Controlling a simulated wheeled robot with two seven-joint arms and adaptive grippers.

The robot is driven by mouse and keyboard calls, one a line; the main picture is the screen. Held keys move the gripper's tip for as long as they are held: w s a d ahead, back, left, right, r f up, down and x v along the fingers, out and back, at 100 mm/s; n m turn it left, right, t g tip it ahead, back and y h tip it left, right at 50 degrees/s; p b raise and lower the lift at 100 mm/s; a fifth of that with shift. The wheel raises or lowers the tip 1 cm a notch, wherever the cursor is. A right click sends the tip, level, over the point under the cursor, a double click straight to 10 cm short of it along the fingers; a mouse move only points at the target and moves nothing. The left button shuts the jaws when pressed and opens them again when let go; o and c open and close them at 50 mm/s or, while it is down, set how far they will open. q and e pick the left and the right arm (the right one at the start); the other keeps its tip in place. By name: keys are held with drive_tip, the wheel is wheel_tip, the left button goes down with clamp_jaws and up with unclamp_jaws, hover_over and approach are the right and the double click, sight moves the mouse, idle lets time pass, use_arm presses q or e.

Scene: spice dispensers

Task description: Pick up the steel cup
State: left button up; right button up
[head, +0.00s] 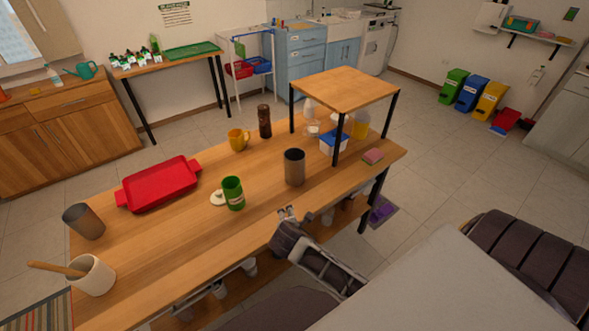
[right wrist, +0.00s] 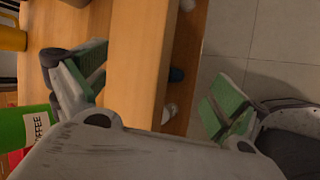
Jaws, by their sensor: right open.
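Two grey-brown metallic cups stand on the wooden table. One cup (head: 294,167) is upright near the table's middle; the other cup (head: 84,222) is at the left end. I cannot tell by look which is the steel cup. My right gripper (head: 289,213) is at the table's front edge, just in front of the middle cup and apart from it. In the right wrist view its fingers (right wrist: 160,85) are spread wide, with the table edge between them and nothing held. My left gripper is not in view.
A green coffee tin (head: 233,193) stands left of the middle cup; it also shows in the right wrist view (right wrist: 32,128). A yellow mug (head: 239,139), brown jar (head: 265,121) and red tray (head: 160,184) are farther back. A raised wooden stand (head: 345,88) is on the right.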

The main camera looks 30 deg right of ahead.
drive_tip(key=w+n, duration=0.1)
drive_tip(key=w+d+r+n+t+h, duration=0.1)
drive_tip(key=w+n, duration=0.1)
drive_tip(key=w+r+n, duration=0.1)
drive_tip(key=n, duration=0.1)
drive_tip(key=shift+w+d+h, duration=0.2)
drive_tip(key=shift+d+h, duration=0.1)
drive_tip(key=shift+d, duration=0.05)
drive_tip(key=w+r+n, duration=0.1)
drive_tip(key=w+d+r+n+t+h, duration=0.1)
drive_tip(key=w+n, duration=0.1)
drive_tip(key=w+r+n+t+h, duration=0.1)
drive_tip(key=n, duration=0.1)
drive_tip(key=shift+w+d+r, duration=0.2)
drive_tip(key=shift+w+d, duration=0.05)
drive_tip(key=shift+w+d+r+n+t+h, duration=0.15)
drive_tip(key=shift+w+r+n+t+h, duration=0.25)
drive_tip(key=shift+n, duration=0.6)
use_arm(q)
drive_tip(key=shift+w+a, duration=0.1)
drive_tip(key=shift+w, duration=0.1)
use_arm(e)
drive_tip(key=shift+w, duration=0.1)
drive_tip(key=shift+w, duration=0.1)
